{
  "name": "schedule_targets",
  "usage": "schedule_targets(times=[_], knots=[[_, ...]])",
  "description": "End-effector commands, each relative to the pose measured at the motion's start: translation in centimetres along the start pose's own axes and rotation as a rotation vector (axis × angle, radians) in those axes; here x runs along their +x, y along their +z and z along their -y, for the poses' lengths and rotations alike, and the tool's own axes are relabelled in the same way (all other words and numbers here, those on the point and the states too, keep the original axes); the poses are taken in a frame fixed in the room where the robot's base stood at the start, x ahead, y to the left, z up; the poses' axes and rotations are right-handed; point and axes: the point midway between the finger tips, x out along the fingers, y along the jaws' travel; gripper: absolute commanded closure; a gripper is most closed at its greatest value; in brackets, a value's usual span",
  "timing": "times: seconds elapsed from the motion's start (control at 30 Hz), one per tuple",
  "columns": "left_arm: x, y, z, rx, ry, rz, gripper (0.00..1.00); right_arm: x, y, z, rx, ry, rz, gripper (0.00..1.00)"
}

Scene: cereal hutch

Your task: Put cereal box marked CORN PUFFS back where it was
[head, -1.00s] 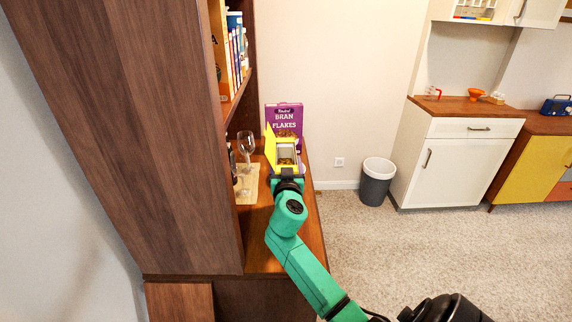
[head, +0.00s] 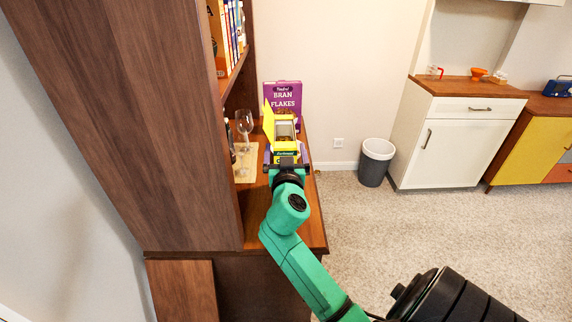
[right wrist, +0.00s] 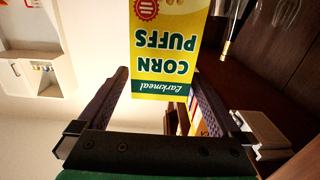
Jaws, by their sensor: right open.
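The yellow and green CORN PUFFS box (head: 284,146) stands on the hutch's wooden counter (head: 306,207), in front of the purple BRAN FLAKES box (head: 283,100). Its top flap looks open. In the right wrist view the CORN PUFFS box (right wrist: 168,45) appears upside down, with its lettering facing the camera. My right gripper (head: 287,162) is open at the near side of this box. In the right wrist view its fingers (right wrist: 158,78) lie to either side of the box's end, with gaps visible. My left gripper is out of view.
A wine glass (head: 244,124) and a dark bottle stand on a light mat (head: 246,171) left of the boxes. The hutch's tall side panel (head: 150,120) and a shelf of books (head: 234,32) bound the left. Open floor lies right, with a bin (head: 375,163).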

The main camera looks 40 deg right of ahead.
Motion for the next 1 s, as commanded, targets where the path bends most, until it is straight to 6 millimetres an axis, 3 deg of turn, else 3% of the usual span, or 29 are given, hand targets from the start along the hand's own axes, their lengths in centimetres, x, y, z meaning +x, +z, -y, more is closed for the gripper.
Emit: schedule_targets(times=[0.2, 0.33, 0.9, 1.0], knots=[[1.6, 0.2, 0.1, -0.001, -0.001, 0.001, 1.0, -4.5, 0.4, 0.1, 0.001, -0.002, 0.0, 0.0], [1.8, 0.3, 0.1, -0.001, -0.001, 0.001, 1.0, -5.9, 0.2, 0.0, 0.001, 0.0, 0.001, 0.0], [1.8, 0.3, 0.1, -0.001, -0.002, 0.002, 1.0, -6.1, 0.1, 0.0, -0.002, 0.001, 0.003, 0.0], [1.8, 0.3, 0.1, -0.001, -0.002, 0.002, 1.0, -6.4, 2.2, -0.6, -0.027, 0.001, 0.086, 0.0]])
